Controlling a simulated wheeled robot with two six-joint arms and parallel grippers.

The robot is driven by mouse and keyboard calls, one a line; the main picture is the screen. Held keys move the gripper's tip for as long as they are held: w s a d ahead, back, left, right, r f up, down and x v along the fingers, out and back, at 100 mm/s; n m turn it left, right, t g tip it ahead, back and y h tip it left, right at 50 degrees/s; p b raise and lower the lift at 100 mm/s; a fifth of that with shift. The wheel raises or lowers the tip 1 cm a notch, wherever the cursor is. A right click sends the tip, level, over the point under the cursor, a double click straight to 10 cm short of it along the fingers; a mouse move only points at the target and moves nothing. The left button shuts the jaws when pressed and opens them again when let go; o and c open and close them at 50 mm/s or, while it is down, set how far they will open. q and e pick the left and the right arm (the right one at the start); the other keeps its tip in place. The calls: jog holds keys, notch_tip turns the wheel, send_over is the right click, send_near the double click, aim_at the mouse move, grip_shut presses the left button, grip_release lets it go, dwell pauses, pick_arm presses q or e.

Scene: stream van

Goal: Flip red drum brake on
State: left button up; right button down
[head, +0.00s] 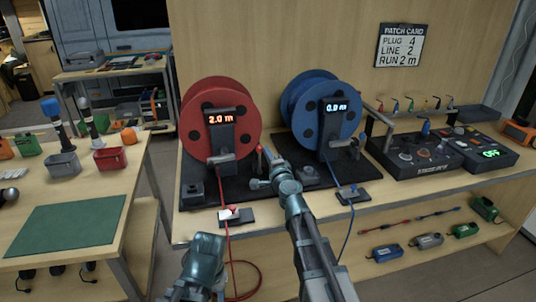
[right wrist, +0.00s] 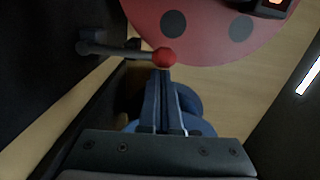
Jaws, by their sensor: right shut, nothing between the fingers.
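The red drum (head: 190,105) stands upright on a dark mat, and its display (head: 219,119) reads 2.0 m. A brake lever with a small red knob (head: 259,149) stands at the drum's right side. In the right wrist view the red knob (right wrist: 164,58) is at the end of a grey lever arm (right wrist: 120,50), just ahead of my fingertips. My right gripper (head: 256,183) is shut and empty, close to the lever; I cannot tell whether it touches the knob. Part of my left arm shows at the bottom, but its gripper does not.
The blue drum (head: 297,98) stands right of the lever, its display reading 0.0 m. A control panel (head: 424,152) and a box reading OFF (head: 490,153) sit further right. A red cable (head: 228,250) hangs over the front edge. A side table (head: 70,228) stands left.

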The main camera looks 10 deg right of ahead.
jog(key=shift+s, duration=0.1)
pick_arm(q)
jog(key=shift+s+d, duration=0.1)
jog(key=shift+s, duration=0.4)
pick_arm(e)
jog(key=s, duration=0.9)
jog(key=shift+s+d, duration=0.4)
jog(key=shift+d, duration=0.05)
